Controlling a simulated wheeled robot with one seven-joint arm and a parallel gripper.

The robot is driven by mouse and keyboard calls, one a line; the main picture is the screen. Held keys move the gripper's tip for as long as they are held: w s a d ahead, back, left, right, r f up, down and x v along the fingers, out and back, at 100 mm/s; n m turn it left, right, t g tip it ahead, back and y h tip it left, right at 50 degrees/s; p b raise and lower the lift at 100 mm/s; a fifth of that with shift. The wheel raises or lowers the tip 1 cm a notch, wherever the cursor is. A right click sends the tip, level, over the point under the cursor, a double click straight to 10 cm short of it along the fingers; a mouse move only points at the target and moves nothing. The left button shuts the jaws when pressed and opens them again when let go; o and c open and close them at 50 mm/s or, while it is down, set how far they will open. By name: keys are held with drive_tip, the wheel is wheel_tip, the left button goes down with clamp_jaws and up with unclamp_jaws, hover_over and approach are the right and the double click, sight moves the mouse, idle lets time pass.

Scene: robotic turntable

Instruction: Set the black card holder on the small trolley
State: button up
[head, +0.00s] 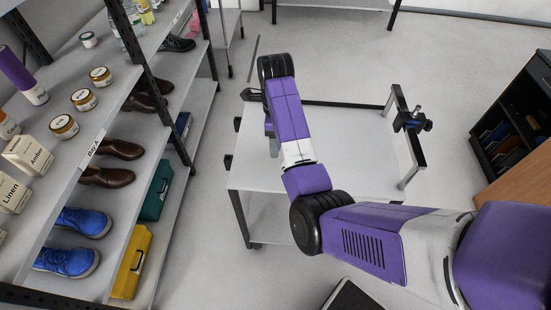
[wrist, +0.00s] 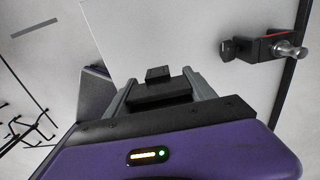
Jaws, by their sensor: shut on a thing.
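The small trolley (head: 355,155) stands in the middle of the head view, with a pale, mostly bare top. That pale top (wrist: 225,80) also fills much of the wrist view. My gripper (wrist: 165,88) is over the top, its two grey fingers closed on a small black block, the black card holder (wrist: 158,73). The holder shows between the fingertips, its lower part hidden by the gripper body. I cannot tell whether it touches the top. In the head view my purple arm hides most of the gripper and the holder.
A clamp with a silver knob (head: 412,120) sits on the trolley's right-hand frame; it also shows in the wrist view (wrist: 265,48). Shelving with jars, shoes and boxes (head: 130,185) stands at the left. A dark cabinet (head: 515,120) is at the right. Floor behind the trolley is open.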

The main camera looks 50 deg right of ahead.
sight(275, 160)
drive_tip(key=shift+f, duration=3.3)
drive_tip(key=o, duration=1.6)
drive_tip(key=shift+f, duration=0.1)
wheel_tip(275, 160, up, 11)
drive_tip(key=shift+r+p, duration=0.15)
drive_tip(key=shift+p, duration=0.3)
drive_tip(key=shift+r+p, duration=0.45)
drive_tip(key=shift+r, duration=0.05)
